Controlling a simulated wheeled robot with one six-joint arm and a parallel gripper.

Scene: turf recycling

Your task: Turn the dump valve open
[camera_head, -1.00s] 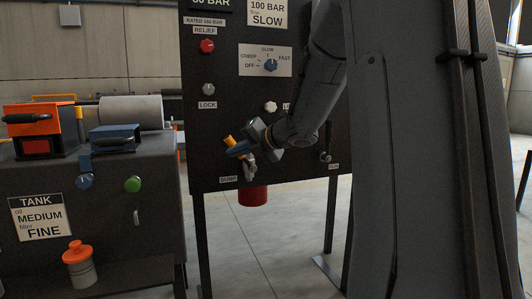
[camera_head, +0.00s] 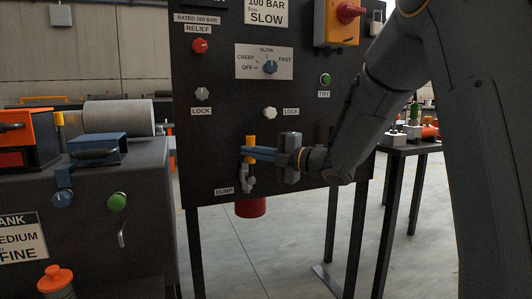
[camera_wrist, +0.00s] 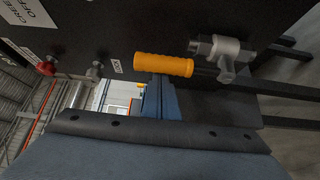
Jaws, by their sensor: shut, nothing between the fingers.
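The dump valve (camera_head: 247,183) is a grey metal fitting low on the dark panel, beside the DUMP label. Its yellow-orange handle (camera_head: 250,141) points about straight up. My gripper (camera_head: 246,153) has blue fingers, shut and empty, reaching in from the right. In the head view they cross the handle and hide its middle. In the wrist view the orange handle (camera_wrist: 164,65) lies sideways right at the tips of my gripper (camera_wrist: 158,82), with the valve body (camera_wrist: 224,52) to its right. I cannot tell whether the fingers touch the handle.
The panel carries a red relief knob (camera_head: 200,46), a blue flow selector (camera_head: 270,67) and a white lock knob (camera_head: 269,113). A red container (camera_head: 250,207) sits below the valve. A dark tank unit (camera_head: 90,235) stands at left, a table (camera_head: 410,149) at right.

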